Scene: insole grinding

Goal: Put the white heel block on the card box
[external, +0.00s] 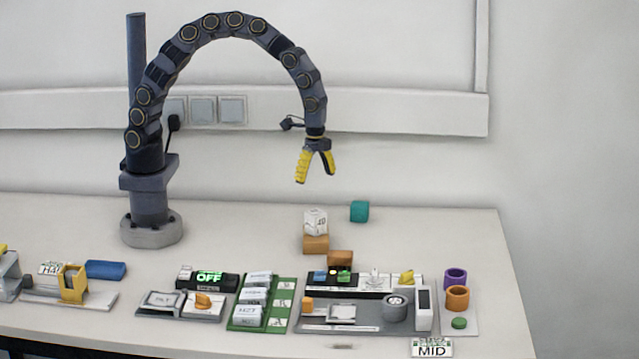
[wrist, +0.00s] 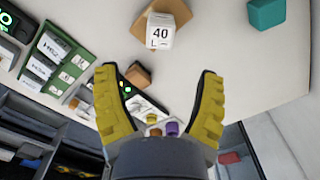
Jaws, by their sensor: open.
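The white heel block (external: 316,221), a cube marked "40 L", appears to sit on a brown card box (external: 316,244) on the table. In the wrist view the block (wrist: 160,31) shows against the brown box (wrist: 145,20), near the top edge. My gripper (external: 316,177), with yellow fingers, hangs above the block, apart from it. Its fingers (wrist: 158,74) are spread wide with nothing between them. The underside of the block is hidden.
A smaller brown block (external: 341,258) is just in front of the card box. A teal cube (external: 359,211) stands behind to the right. A green rack (external: 262,301) and a grey tray (external: 370,320) with several parts fill the front.

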